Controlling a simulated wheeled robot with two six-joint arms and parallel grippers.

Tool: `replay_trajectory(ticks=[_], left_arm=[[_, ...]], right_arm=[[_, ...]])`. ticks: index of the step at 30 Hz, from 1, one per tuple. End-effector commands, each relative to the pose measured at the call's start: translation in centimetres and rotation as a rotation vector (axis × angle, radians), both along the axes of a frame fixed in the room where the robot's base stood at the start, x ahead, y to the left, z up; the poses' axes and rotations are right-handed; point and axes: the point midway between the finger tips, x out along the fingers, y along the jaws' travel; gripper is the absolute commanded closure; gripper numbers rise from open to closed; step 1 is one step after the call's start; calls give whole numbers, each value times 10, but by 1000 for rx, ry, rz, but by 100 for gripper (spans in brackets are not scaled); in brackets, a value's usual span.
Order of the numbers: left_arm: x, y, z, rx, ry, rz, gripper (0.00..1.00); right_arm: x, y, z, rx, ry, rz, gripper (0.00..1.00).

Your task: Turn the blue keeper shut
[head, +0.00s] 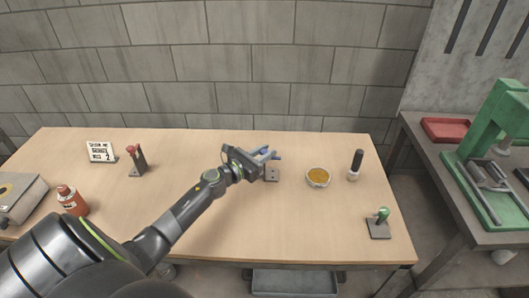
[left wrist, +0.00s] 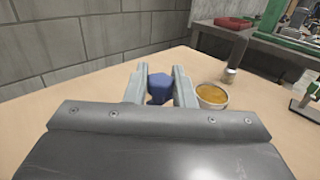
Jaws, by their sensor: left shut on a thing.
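The blue keeper (head: 264,150) stands on a small grey base plate (head: 272,177) near the middle of the table. In the left wrist view, the keeper (left wrist: 159,89) shows as a blue block between the two fingers. My left gripper (head: 266,157) reaches in from the left and is shut on the keeper; its fingers also show in the left wrist view (left wrist: 158,88). The gripper hides part of the keeper and its post. My right gripper is not in view.
A bowl of yellow stuff (head: 318,177) and a black-handled thing (head: 355,163) stand right of the keeper. A green-knobbed fixture (head: 380,222) is at front right, a red-topped one (head: 136,159) at left. A sign (head: 101,151) and orange bottle (head: 72,202) stand further left.

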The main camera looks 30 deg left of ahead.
Motion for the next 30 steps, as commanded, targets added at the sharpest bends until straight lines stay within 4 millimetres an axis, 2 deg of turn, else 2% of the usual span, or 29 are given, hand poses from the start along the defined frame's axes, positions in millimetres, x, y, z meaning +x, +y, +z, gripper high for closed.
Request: replay_trajectory(ticks=[11,21,30], left_arm=[[0,-2,2,-3,0,99,100],[1,-2,3,-5,-2,385,100],[2,-2,1,-4,-2,669,100]], right_arm=[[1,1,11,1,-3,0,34],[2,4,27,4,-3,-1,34],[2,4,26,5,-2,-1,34]])
